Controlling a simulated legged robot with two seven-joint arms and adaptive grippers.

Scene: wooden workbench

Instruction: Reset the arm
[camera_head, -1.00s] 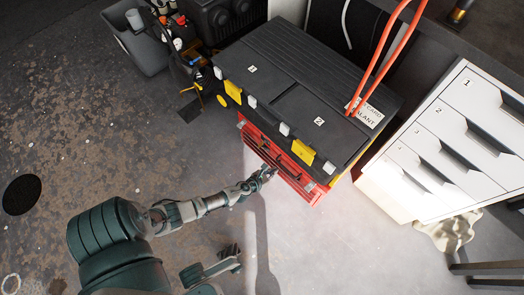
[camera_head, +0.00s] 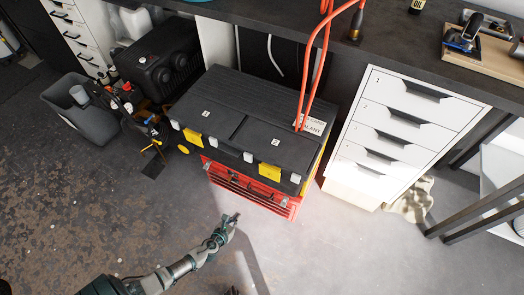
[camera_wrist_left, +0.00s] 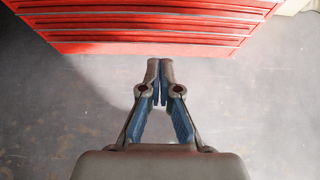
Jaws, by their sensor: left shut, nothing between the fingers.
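My left gripper (camera_head: 232,219) reaches in from the lower left in the head view, over bare floor just in front of the red tool chest (camera_head: 245,187). In the left wrist view the gripper (camera_wrist_left: 160,65) has its fingertips together with nothing between them. The red drawer fronts (camera_wrist_left: 150,25) lie beyond the fingertips, with a gap of grey floor between. My right gripper cannot be made out in the head view; only a small dark piece shows at the bottom edge.
A black toolbox (camera_head: 245,115) with yellow latches sits on the red chest. A white drawer cabinet (camera_head: 400,125) stands to the right under the workbench (camera_head: 400,45). A grey bin (camera_head: 80,120) and a black machine (camera_head: 160,65) stand left. The floor in front (camera_head: 330,250) is clear.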

